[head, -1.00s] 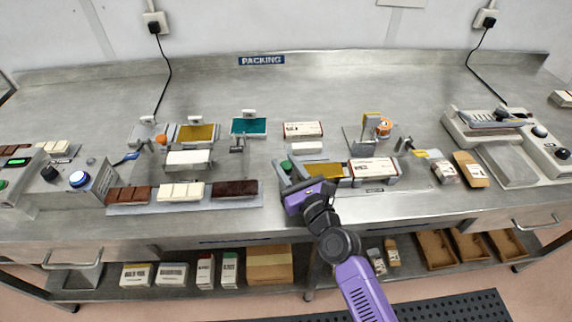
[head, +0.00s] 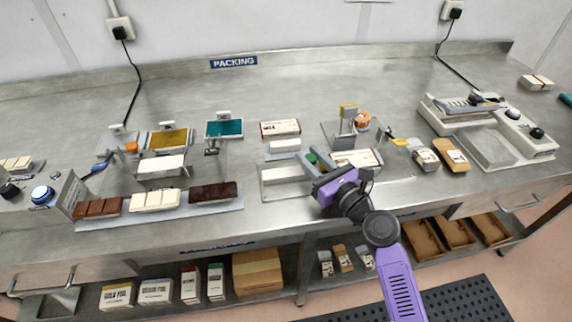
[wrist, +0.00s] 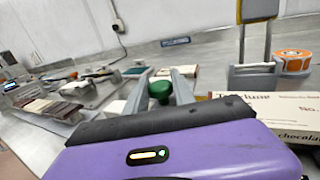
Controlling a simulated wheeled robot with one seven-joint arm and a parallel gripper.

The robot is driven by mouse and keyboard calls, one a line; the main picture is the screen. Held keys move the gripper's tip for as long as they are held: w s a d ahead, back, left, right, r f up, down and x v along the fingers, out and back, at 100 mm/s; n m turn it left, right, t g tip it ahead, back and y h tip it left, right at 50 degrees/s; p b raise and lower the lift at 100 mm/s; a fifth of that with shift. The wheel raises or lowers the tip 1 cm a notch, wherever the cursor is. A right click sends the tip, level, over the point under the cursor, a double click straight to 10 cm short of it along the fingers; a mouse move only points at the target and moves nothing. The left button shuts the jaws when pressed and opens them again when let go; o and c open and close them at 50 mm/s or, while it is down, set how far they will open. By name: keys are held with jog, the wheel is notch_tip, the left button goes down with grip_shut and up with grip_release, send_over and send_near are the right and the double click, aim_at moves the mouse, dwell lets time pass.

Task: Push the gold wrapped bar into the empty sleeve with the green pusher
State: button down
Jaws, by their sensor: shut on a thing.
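My gripper (head: 318,168) is shut on the green pusher; its green knob (head: 312,157) sits between the fingers, and the wrist view shows the knob there too (wrist: 160,91). The pusher is in the loading track (head: 268,191), close to the left end of the white printed sleeve (head: 362,157). The sleeve lies on its side and is partly hidden by my gripper. In the wrist view the sleeve (wrist: 272,118) is just right of the fingers. The gold wrapped bar is not visible in either view now; whether it is inside the sleeve is hidden.
A closed printed box (head: 281,128) lies behind the track. A small stand (head: 347,120) and orange tape roll (head: 363,121) are behind the sleeve. A tray of chocolate bars (head: 155,210) is at left, wrapped packs (head: 452,153) at right.

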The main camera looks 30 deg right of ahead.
jog(key=shift+s+d, duration=0.3)
jog(key=shift+d, duration=0.6)
jog(key=shift+s+d, duration=0.3)
jog(key=shift+d, duration=0.6)
jog(key=c, duration=1.1)
grip_release()
jog(key=s, duration=0.5)
jog(key=s+b, duration=0.1)
jog(key=s, duration=0.1)
jog(key=shift+s+d, duration=0.3)
jog(key=shift+s, duration=0.1)
